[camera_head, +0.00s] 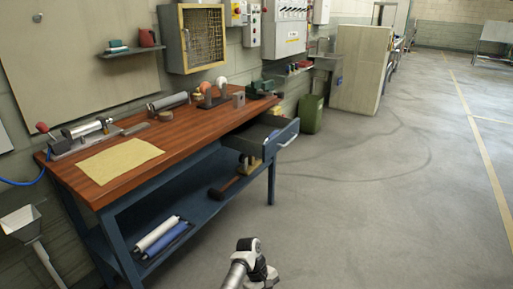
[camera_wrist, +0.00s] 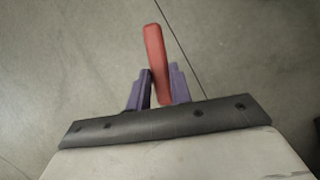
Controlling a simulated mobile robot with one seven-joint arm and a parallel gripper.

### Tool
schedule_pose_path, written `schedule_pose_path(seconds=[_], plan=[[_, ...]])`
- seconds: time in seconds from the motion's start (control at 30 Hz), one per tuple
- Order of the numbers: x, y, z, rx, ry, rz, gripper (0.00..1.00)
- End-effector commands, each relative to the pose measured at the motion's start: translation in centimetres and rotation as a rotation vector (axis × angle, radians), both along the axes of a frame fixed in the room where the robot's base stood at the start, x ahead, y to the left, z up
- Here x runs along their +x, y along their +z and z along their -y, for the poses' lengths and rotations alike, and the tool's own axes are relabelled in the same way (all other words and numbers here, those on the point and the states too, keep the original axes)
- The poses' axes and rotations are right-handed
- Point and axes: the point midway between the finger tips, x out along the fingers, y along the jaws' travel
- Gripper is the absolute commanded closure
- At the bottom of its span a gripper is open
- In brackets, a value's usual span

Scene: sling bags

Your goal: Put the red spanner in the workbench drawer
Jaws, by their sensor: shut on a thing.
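In the wrist view the red spanner (camera_wrist: 155,50) sticks out between the two purple fingers of my gripper (camera_wrist: 158,86), which is shut on it. In the head view my arm shows at the bottom centre, in front of the workbench (camera_head: 150,138); the spanner cannot be made out there. The workbench drawer (camera_head: 285,140) is pulled out at the bench's right end, below the wooden top. Its inside is dark and I cannot tell what is in it.
The bench top holds a yellow cloth (camera_head: 120,160), a green vise (camera_head: 262,88) and several tools. Rolls (camera_head: 165,238) and a hammer-like tool (camera_head: 226,187) lie on the lower shelf. A green canister (camera_head: 311,113) stands past the drawer. The floor to the right is clear.

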Motion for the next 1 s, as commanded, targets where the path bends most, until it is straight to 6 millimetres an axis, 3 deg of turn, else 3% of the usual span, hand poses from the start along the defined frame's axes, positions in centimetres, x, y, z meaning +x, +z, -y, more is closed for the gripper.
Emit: schedule_pose_path(seconds=[0.2,0.43,0.7,1.0], plan=[[-1.3,-1.0,1.0,0.009,-0.359,0.0,1.0],[-3.4,-2.6,-0.5,0.005,-0.618,-0.001,1.0],[-4.4,-3.4,-1.9,0.003,-0.731,0.0,1.0],[-4.5,-3.5,-1.9,0.0,-0.731,0.0,1.0]])
